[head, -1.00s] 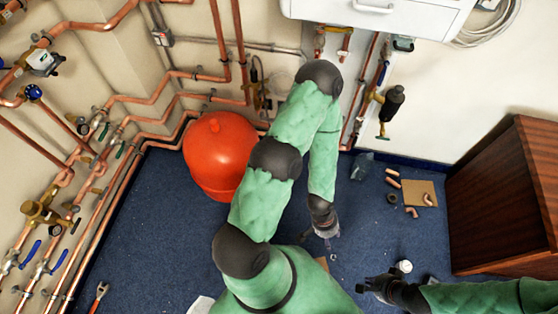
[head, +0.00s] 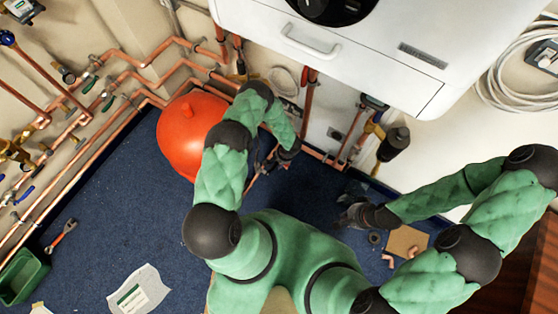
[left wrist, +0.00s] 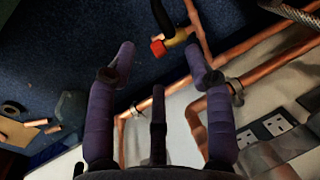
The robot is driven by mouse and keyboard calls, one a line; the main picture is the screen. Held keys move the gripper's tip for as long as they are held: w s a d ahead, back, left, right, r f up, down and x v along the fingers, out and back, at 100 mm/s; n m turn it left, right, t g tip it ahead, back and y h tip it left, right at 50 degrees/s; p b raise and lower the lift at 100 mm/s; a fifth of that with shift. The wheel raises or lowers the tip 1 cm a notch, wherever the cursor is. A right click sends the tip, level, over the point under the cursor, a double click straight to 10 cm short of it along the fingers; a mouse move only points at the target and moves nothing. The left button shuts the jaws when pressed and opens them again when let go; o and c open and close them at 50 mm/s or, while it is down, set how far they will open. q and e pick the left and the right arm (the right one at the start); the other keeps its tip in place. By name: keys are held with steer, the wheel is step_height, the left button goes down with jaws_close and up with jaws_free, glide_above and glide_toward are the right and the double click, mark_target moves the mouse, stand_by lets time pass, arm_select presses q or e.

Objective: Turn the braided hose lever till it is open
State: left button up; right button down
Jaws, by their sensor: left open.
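A stretch of grey braided hose (left wrist: 290,12) shows at the top right edge of the left wrist view. I cannot make out a lever on it. A brass valve (left wrist: 180,40) with a red end cap and a dark handle stands on a copper pipe, beyond my left gripper's fingers. My left gripper (head: 268,168) is open by the wall pipes, right of the red vessel; its spread fingers (left wrist: 158,78) hold nothing in the left wrist view. My right gripper (head: 345,211) is empty over the floor, its fingers apart.
A red vessel (head: 186,140) stands left of my left arm. A white boiler (head: 370,50) overhangs the wall. A brass fitting with a black cylinder (head: 394,143) is at right. Wall sockets (left wrist: 265,131) and copper pipes (left wrist: 265,40) are close to the left fingers.

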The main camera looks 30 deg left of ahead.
mark_target(273, 168)
arm_select(q)
steer(key=b+x, duration=0.4)
steer(key=x, duration=0.7)
steer(key=shift+a, duration=0.1)
jaws_close()
